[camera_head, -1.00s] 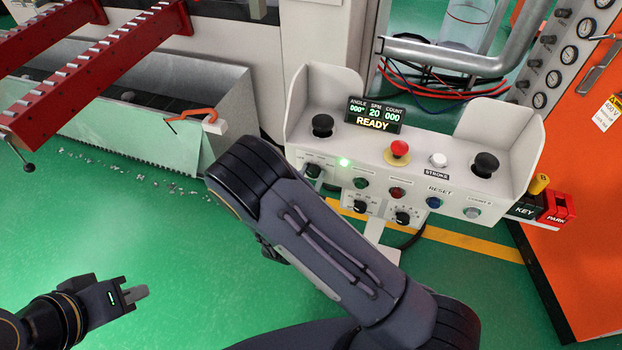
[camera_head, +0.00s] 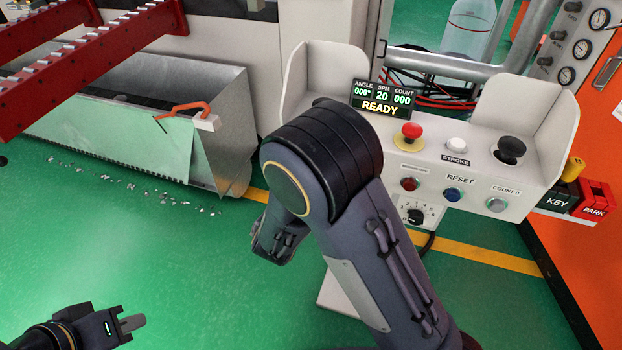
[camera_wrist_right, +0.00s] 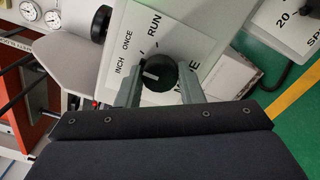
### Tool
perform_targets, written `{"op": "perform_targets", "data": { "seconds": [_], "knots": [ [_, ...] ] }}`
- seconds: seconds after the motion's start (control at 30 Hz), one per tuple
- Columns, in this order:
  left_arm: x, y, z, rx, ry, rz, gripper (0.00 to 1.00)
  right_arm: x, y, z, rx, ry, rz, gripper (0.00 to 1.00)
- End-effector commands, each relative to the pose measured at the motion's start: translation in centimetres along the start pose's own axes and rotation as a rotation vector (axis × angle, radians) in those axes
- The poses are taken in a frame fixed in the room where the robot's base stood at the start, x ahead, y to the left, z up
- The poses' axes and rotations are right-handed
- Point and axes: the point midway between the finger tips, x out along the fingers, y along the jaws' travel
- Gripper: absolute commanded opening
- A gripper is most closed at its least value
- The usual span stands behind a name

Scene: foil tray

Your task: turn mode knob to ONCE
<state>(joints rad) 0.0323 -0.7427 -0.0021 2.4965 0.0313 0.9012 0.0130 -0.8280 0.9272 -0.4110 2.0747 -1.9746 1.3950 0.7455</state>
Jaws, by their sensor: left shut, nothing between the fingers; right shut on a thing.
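The mode knob (camera_wrist_right: 157,73) is a round black knob with a white mark, on a white plate lettered INCH, ONCE and RUN. In the right wrist view its white mark lies on the left side, toward INCH; the exact setting is hard to tell. My right gripper (camera_wrist_right: 160,88) is shut on the knob, one grey finger on each side. In the head view my right arm hides the knob and this gripper. My left gripper (camera_head: 130,322) is shut and empty, low at the left, far from the panel.
The control panel (camera_head: 535,206) carries a red mushroom button (camera_head: 411,132), a black button (camera_head: 510,150) and a display (camera_head: 383,98) reading READY. A numbered dial (camera_head: 415,216) sits below. A metal trough (camera_head: 225,130) stands at the left.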

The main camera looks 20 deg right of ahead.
Motion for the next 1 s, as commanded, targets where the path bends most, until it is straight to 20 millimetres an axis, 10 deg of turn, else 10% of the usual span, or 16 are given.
{"op": "perform_targets", "data": {
  "seconds": [0.4,1.0],
  "knots": [
    [4.4,-2.0,2.2,0.000,0.000,0.000,0.00,0.0,-0.4,-0.2,0.260,0.001,-0.002,0.11],
    [5.1,-2.3,2.6,0.000,0.000,0.000,0.00,0.0,-0.1,0.0,0.324,0.001,-0.003,0.11]
  ]
}}
